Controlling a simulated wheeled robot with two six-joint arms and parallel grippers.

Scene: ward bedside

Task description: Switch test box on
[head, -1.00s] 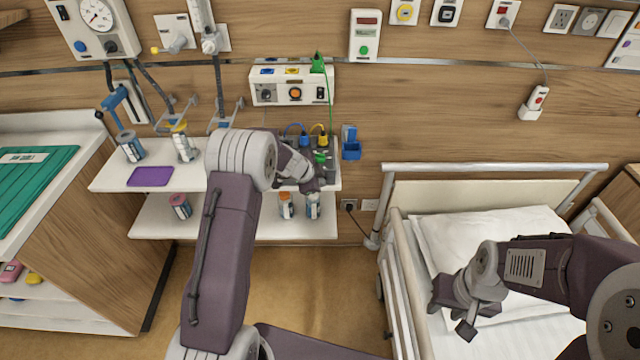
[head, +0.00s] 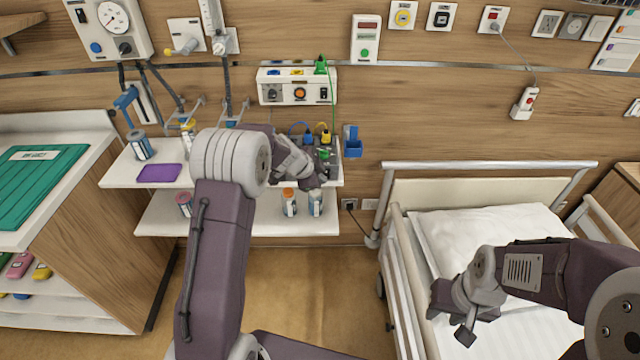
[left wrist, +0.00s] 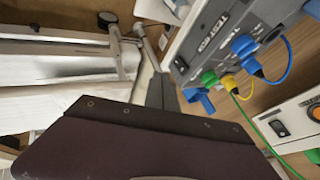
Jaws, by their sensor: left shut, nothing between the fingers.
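The test box (head: 331,158) is a grey box on the upper shelf, with blue, yellow and green plugs in it. In the left wrist view the test box (left wrist: 215,38) shows at the upper right with its label, the plugs and leads. My left gripper (head: 314,180) is shut and empty, in front of the test box in the head view and covering part of it. I cannot tell whether it touches the box. The box's switch is not clear to me. My right gripper (head: 458,318) is over the bed; its finger opening is unclear.
A white wall panel (head: 297,91) with a rocker switch is above the box; a green lead runs down from it. A blue holder (head: 352,146) is right of the box. Bottles (head: 289,203) stand on the lower shelf. The bed (head: 490,167) is at right.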

